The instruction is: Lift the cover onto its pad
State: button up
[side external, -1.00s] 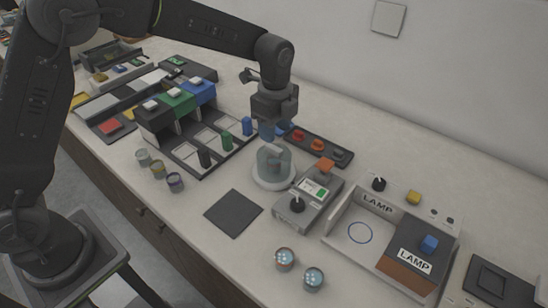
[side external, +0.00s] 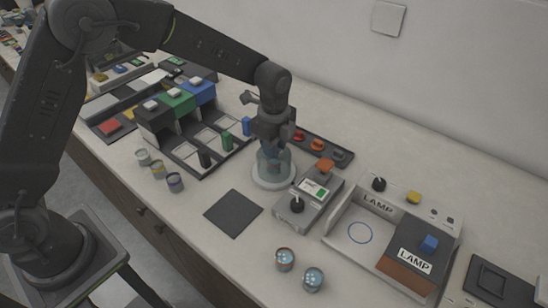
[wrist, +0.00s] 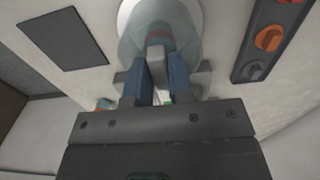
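The cover (side external: 264,166) is a clear, greyish dome standing upright on a round white base. In the wrist view the cover (wrist: 185,22) is just beyond my fingers. Its pad looks to be the bare dark square (side external: 233,213) on the bench, left of and nearer than the cover; the pad (wrist: 62,38) is also at upper left in the wrist view. My gripper (side external: 271,150) is down at the cover's top. In the wrist view its two blue fingers (wrist: 161,75) stand apart with the grey knob (wrist: 157,58) between them. No firm grip shows.
A grey control box (side external: 308,203) with a black knob and an orange part stands close right of the cover. A dark strip with orange knobs (side external: 318,145) lies behind. Small jars (side external: 175,182) stand left of the pad. The lamp tray (side external: 343,262) is at right.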

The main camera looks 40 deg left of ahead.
grip_shut()
jog(key=shift+r, duration=0.15)
